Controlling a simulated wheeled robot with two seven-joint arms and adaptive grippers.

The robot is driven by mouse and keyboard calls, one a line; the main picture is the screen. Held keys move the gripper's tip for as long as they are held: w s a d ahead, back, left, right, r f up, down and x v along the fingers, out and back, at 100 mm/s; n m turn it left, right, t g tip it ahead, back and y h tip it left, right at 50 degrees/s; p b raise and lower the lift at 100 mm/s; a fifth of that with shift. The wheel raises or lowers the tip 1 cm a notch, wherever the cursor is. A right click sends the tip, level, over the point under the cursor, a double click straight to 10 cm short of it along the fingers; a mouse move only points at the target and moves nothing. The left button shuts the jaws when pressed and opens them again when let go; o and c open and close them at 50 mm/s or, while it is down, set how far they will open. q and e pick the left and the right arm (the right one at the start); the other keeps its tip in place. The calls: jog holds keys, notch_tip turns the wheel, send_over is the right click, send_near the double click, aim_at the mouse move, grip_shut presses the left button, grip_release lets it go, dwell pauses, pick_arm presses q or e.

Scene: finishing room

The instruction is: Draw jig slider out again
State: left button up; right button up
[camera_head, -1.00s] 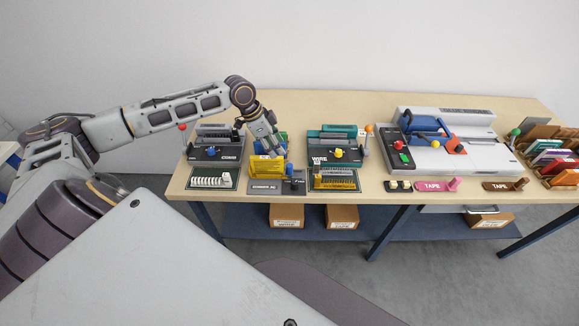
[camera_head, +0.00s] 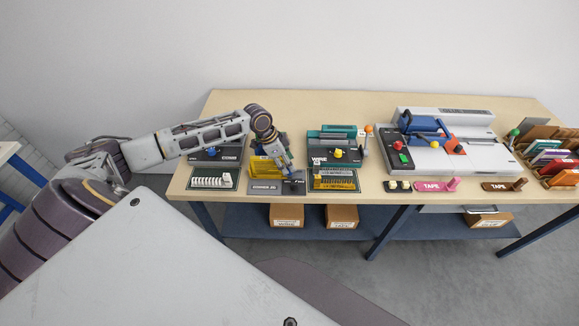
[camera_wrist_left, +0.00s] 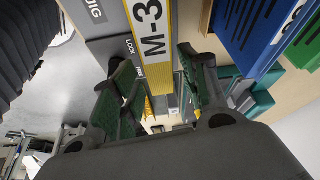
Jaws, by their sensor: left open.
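The grey jig (camera_head: 265,189) lies at the table's front edge, with a darker grey lock block at its right end (camera_head: 294,187). A yellow piece (camera_head: 262,172) stands at the jig's back. In the left wrist view a yellow bar marked M-3 (camera_wrist_left: 154,45) lies on the grey jig (camera_wrist_left: 103,52), which reads JIG and LOCK; I take the bar for the slider. My left gripper (camera_head: 291,173) is low over the jig's right end. Its open green-padded fingers (camera_wrist_left: 160,100) lie either side of the bar's near end; contact is unclear. My right gripper is out of view.
A teal wire punch (camera_head: 335,150) and its yellow-and-dark tray (camera_head: 334,180) stand close on the right. A white-toothed tray (camera_head: 212,180) lies left. A large grey binding machine (camera_head: 440,145) stands farther right. My left arm partly hides the black punch (camera_head: 215,155).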

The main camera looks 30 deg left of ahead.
pick_arm(q)
jog(key=shift+x, duration=1.55)
jog(key=shift+f, duration=0.1)
grip_shut()
